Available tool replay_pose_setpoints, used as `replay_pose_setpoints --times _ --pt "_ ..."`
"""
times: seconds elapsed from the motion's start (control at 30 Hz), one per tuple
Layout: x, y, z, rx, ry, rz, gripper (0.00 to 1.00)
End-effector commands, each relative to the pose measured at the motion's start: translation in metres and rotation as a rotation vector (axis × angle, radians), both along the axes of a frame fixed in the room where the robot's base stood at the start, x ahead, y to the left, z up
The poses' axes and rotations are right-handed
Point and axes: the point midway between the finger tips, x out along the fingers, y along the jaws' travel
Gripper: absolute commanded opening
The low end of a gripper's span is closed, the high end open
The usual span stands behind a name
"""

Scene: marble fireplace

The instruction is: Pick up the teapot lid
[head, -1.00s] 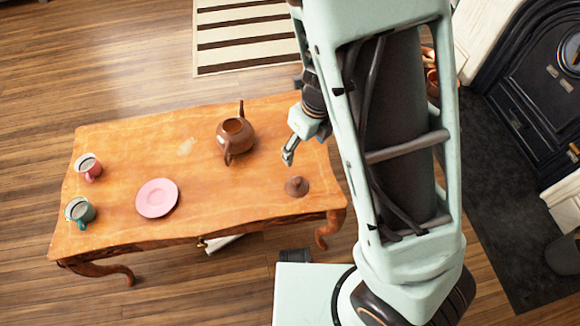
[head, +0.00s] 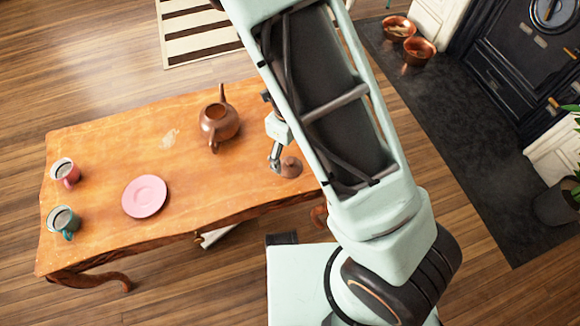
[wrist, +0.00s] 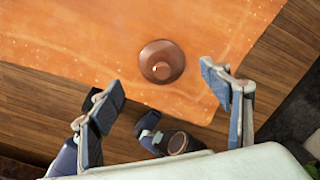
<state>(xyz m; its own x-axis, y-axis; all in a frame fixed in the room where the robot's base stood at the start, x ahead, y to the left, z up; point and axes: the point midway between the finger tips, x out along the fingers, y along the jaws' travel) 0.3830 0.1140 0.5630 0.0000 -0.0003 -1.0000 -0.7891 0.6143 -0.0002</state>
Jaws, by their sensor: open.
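The brown teapot lid (head: 291,167) lies on the wooden table near its right end, knob up. It also shows in the wrist view (wrist: 161,62), beyond and between my two spread fingers. My gripper (head: 275,163) is open and empty; in the head view it appears just left of the lid, partly overlapping its edge. In the wrist view my gripper (wrist: 168,92) has clear space between the fingers, and I cannot tell its exact height above the table. The brown teapot (head: 219,121) stands without a lid on the table, behind and left of my gripper.
A pink saucer (head: 144,196), a pink mug (head: 66,172) and a teal mug (head: 64,221) are on the left part of the wooden table (head: 105,145). Copper bowls (head: 418,50) stand on the dark hearth at the right. The table's right edge is close to the lid.

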Motion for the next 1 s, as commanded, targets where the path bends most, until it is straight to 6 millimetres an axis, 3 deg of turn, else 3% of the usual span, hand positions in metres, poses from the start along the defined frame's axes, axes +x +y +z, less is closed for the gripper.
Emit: replay_pose_setpoints --times 0.4,0.67,1.0 --pt "-0.001 -0.006 -0.048 0.000 0.000 -0.002 0.71" --pt "-0.001 -0.005 -0.049 0.000 0.000 -0.001 0.71" --pt "-0.001 -0.005 -0.049 0.000 0.000 -0.001 0.36"
